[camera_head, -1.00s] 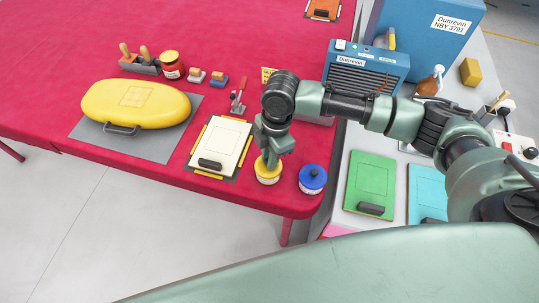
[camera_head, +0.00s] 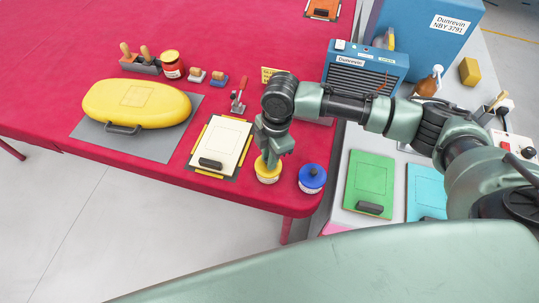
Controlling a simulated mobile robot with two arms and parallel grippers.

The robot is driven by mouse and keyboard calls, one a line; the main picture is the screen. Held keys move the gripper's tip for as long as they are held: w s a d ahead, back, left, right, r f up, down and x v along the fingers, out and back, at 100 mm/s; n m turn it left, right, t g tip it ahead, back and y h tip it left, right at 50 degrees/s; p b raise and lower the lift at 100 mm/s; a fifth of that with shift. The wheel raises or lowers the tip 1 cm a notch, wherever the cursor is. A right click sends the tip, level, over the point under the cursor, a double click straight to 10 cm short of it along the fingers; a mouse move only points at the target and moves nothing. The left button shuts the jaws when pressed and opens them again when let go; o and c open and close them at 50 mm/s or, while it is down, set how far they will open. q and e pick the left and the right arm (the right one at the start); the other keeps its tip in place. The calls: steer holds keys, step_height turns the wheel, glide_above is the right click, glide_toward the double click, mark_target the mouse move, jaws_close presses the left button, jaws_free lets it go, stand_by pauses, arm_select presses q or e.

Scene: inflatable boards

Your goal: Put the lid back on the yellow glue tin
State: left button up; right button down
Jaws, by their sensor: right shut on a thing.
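The yellow glue tin (camera_head: 267,178) stands upright near the front edge of the red table, with a yellow top showing. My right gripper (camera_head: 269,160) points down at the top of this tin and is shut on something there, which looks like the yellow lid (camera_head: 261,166). The fingers hide part of the lid, and I cannot tell whether it sits fully flat on the tin. My left gripper is not in view.
A blue-lidded tin (camera_head: 312,178) stands close to the right. A cream board (camera_head: 226,145) lies to the left, and a yellow inflatable (camera_head: 136,104) on a grey mat beyond it. A blue machine (camera_head: 363,72) stands behind my right arm.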

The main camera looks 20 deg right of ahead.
stand_by(0.4)
steer(key=c, duration=0.8)
jaws_free()
steer(key=shift+o, duration=0.2)
step_height(320, 180, up, 7)
steer(key=p, duration=0.8)
jaws_close()
steer(key=shift+f, duration=0.25)
stand_by(1.2)
